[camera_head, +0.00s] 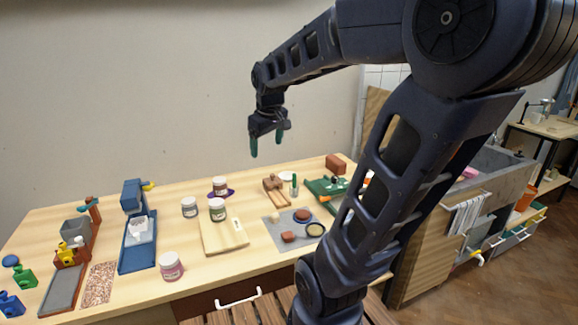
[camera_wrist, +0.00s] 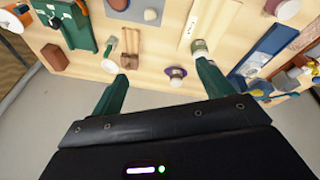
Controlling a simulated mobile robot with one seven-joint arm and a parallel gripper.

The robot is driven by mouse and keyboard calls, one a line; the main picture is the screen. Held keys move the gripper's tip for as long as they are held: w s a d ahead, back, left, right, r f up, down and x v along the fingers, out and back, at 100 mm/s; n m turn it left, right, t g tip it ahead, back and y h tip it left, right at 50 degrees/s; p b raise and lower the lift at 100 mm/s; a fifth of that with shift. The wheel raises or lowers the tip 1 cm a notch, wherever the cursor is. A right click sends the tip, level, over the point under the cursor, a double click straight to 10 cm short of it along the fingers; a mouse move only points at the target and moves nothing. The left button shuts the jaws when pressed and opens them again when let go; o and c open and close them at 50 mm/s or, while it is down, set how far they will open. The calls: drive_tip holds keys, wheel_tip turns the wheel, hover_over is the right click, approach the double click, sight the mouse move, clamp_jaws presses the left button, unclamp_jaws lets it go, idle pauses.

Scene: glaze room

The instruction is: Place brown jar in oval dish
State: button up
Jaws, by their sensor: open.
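The brown jar (camera_head: 220,184) stands upright near the back of the table. The purple oval dish (camera_head: 231,191) shows on both sides of its base, and the jar appears to stand in it. The wrist view also shows the jar (camera_wrist: 177,80) with the purple dish (camera_wrist: 172,70) around its base. My gripper (camera_head: 267,140) is open and empty, raised above the table to the right of the jar, fingers pointing down. In the wrist view the jar lies between the lines of the two fingers (camera_wrist: 160,75), apart from both.
Two green-labelled jars (camera_head: 190,207) (camera_head: 217,211) stand in front of the dish, one by a wooden board (camera_head: 225,238). A pink jar (camera_head: 171,267) is near the front edge. A wooden stand (camera_head: 276,190) and grey mat (camera_head: 275,228) lie to the right. Blue tools (camera_head: 137,245) are left.

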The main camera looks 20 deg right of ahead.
drive_tip(key=s+d+f+m, duration=0.1)
drive_tip(key=s+m, duration=0.1)
drive_tip(key=s, duration=0.4)
drive_tip(key=s+d+f+m+t, duration=0.1)
drive_tip(key=s+m, duration=0.1)
drive_tip(key=s, duration=0.4)
drive_tip(key=shift+f+m, duration=0.25)
drive_tip(key=shift+m, duration=0.15)
